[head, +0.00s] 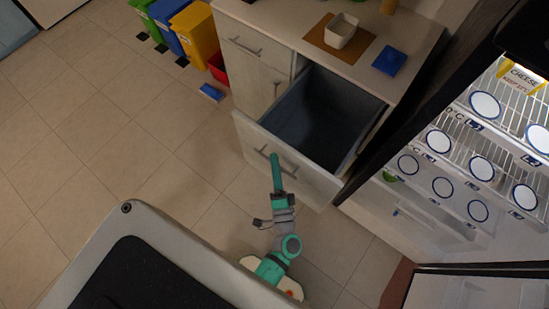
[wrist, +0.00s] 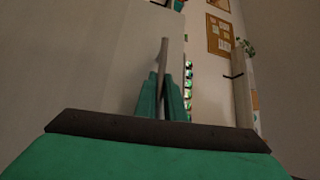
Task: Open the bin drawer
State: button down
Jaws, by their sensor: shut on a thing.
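The bin drawer (head: 289,162) stands pulled far out of the counter in the head view, with a dark grey bin (head: 316,122) inside. Its light front panel carries a bar handle (head: 264,153). My gripper (head: 275,158) is at the handle in front of the panel. In the wrist view the two teal fingers (wrist: 164,98) are close together around the thin handle bar (wrist: 164,62), shut on it. The exact contact at the fingertips is small and partly hidden.
An open fridge (head: 470,165) with shelves stands close at right. Coloured bins (head: 196,32) line the wall at the upper left. A blue object (head: 210,92) lies on the floor. Floor at left is clear.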

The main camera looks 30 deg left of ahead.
jog(key=c, duration=1.8)
grip_release()
jog(key=shift+c, duration=0.2)
jog(key=v, duration=1)
jog(key=shift+s+d, duration=0.25)
jog(key=shift+s, duration=0.05)
jog(key=shift+f, duration=0.1)
